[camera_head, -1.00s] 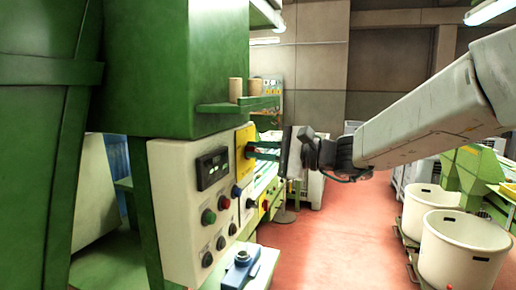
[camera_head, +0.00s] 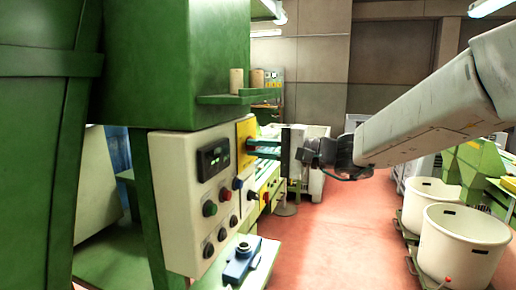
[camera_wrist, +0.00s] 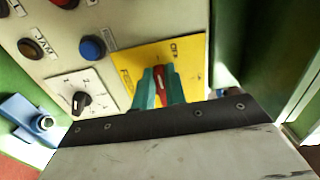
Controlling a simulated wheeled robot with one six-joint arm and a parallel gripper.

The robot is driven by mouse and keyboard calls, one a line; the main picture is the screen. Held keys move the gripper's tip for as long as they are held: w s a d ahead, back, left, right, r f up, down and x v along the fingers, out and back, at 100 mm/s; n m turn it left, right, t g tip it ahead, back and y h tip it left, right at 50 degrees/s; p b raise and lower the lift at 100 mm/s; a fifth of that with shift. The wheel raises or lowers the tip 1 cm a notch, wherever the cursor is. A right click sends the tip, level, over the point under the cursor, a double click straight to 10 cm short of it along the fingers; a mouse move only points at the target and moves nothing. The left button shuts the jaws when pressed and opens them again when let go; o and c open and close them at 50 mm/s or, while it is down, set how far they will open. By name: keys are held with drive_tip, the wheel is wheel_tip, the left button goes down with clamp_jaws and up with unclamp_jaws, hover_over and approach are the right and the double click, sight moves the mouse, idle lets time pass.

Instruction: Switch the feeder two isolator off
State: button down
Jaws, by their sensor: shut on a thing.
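The isolator is a yellow plate (camera_head: 245,136) on the right end of the pale control panel. In the wrist view the yellow plate (camera_wrist: 132,60) carries a red handle (camera_wrist: 163,100) with a white mark. My gripper (camera_head: 255,148) reaches the plate from the right. Its two teal fingers (camera_wrist: 162,80) are shut on the red handle, one on each side. The handle points up the wrist picture, in line with the fingers. Its base is hidden by the fingers.
Left of the plate are a display (camera_head: 213,157), several push buttons and a white rotary selector (camera_wrist: 82,101). Red floor (camera_head: 325,235) is free to the right, before white tubs (camera_head: 465,245).

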drive_tip(key=shift+d, duration=0.1)
drive_tip(key=c, duration=1.4)
unclamp_jaws()
drive_tip(key=shift+c, duration=0.2)
drive_tip(key=v, duration=0.7)
drive_tip(key=shift+d, duration=0.35)
drive_tip(key=shift+s, duration=0.1)
drive_tip(key=s+d+f+n+g+h, duration=0.1)
drive_tip(key=s+d+f+g+h, duration=0.2)
drive_tip(key=s+f, duration=0.4)
drive_tip(key=s+d+f+n+g+h, duration=0.1)
drive_tip(key=s+f+g+h, duration=0.2)
drive_tip(key=s+f+h, duration=0.45)
drive_tip(key=s+d+f+n+t+h, duration=0.1)
drive_tip(key=s+d+h, duration=0.5)
drive_tip(key=s+d, duration=0.8)
drive_tip(key=shift+s+d+f+n, duration=0.25)
drive_tip(key=shift+s+f+n, duration=0.15)
drive_tip(key=shift+s, duration=0.35)
